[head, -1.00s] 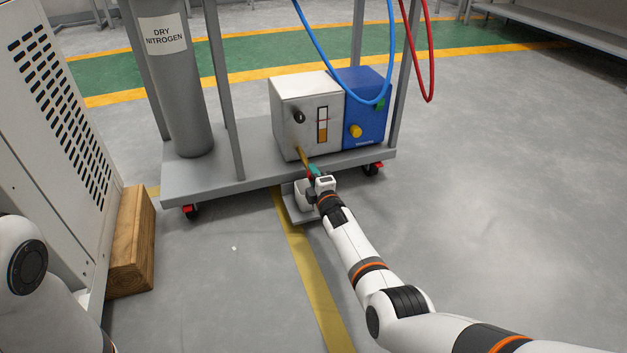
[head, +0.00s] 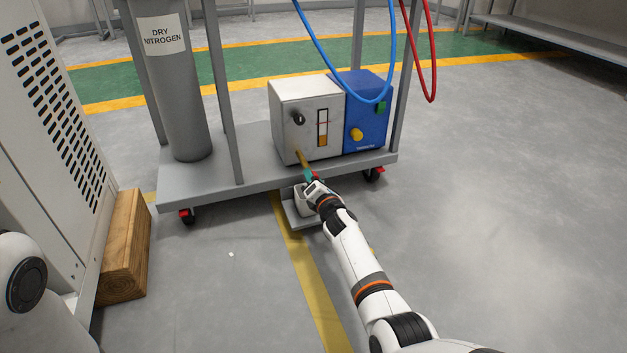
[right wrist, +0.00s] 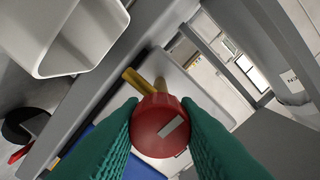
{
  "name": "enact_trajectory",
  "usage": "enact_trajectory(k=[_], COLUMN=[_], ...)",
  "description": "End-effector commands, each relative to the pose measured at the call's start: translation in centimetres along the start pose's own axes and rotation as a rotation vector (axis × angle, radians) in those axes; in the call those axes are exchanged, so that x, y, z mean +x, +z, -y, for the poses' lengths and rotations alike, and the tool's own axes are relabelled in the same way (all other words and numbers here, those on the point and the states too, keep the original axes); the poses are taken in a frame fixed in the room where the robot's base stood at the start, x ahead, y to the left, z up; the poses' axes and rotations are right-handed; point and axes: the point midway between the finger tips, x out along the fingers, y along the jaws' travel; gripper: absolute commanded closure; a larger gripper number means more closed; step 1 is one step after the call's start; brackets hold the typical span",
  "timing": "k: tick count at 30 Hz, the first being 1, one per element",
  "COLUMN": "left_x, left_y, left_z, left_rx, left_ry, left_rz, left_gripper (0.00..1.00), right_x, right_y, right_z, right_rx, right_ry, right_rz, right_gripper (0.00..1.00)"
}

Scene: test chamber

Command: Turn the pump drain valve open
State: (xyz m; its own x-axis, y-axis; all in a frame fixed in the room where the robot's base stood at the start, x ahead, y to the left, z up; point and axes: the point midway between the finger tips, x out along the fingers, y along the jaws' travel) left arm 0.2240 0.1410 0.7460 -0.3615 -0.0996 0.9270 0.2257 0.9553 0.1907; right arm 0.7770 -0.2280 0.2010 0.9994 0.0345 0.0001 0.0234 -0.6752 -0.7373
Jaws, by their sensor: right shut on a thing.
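The pump is a pale grey box (head: 300,112) joined to a blue unit (head: 368,115), standing on the cart's lower shelf. A brass pipe (head: 303,158) sticks out low on its front. The drain valve's round red knob (right wrist: 160,125) has a pale bar mark that lies slanted in the right wrist view. My right gripper (head: 310,177) is at the end of the pipe, its green fingers shut on both sides of the knob. My left gripper is out of view.
A white open container (head: 302,203) stands on a small grey base just below the right gripper. The cart's shelf (head: 225,176) has posts and red-marked casters. A nitrogen cylinder (head: 182,100), a wooden block (head: 125,245) and a vented cabinet (head: 50,130) stand left. Floor to the right is clear.

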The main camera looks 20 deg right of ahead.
Motion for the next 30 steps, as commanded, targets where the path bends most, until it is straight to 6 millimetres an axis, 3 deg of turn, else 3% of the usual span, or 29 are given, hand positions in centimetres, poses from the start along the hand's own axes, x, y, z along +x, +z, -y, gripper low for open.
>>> enact_trajectory(k=[20,21,24,30], left_x=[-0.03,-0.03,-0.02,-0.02], left_y=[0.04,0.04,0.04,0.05], left_z=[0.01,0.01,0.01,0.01], left_rx=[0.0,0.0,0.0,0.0], left_ry=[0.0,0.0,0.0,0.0], left_rz=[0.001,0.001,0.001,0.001], left_gripper=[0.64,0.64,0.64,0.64], right_x=[-0.01,-0.01,0.0,0.0], right_y=[0.02,0.02,0.01,0.0], right_z=[-0.04,-0.04,-0.04,-0.02], right_rx=[-0.062,-0.062,-0.061,-0.06], right_ry=[0.001,0.001,0.001,0.001], right_rz=[0.0,0.0,0.0,0.0], right_gripper=[0.95,0.67,0.51,0.5])
